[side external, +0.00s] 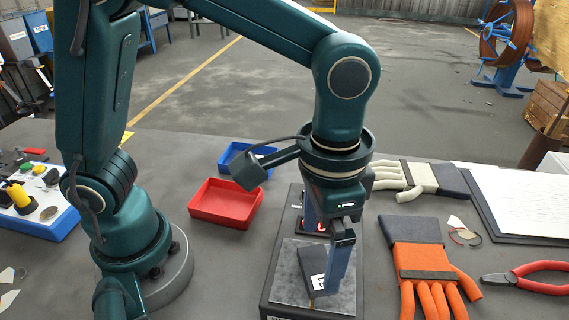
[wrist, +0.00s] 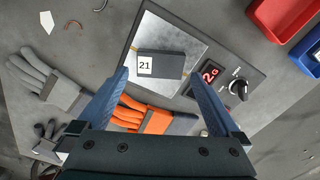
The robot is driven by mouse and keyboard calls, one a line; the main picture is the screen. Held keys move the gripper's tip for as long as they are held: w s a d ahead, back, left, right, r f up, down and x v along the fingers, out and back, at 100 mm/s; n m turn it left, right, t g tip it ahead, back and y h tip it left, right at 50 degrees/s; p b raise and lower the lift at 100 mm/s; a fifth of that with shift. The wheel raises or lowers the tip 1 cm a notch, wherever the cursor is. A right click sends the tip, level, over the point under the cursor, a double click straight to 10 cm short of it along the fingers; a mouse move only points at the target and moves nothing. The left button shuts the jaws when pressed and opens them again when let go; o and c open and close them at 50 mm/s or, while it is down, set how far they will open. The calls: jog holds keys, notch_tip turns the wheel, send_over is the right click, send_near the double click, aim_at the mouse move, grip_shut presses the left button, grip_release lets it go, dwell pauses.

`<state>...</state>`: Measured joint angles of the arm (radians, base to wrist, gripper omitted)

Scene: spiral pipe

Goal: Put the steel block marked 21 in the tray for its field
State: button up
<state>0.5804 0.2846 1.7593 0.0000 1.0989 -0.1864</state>
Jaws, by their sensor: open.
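The dark steel block (side external: 312,262) with a white label lies on the bright metal plate of a weighing-type device (side external: 268,296). In the wrist view the block (wrist: 170,66) shows its label reading 21. My gripper (wrist: 157,76) is open, with its blue fingers apart and the block seen between their tips. In the side view my gripper (side external: 322,262) is low over the plate, one finger in front of the block and partly covering it. A red tray (side external: 226,222) and a blue tray (side external: 232,152) stand behind and left of the device.
The device has a red display (wrist: 210,74), partly hidden by a finger, and a black knob (wrist: 239,88). Orange gloves (side external: 415,262), pale gloves (side external: 392,180), red-handled pliers (side external: 525,280) and a clipboard (side external: 520,200) lie to the right. The red tray looks empty.

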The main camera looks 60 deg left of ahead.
aim_at(317, 266)
jog(key=shift+f, duration=1.9)
grip_shut()
jog(key=shift+r, duration=0.1)
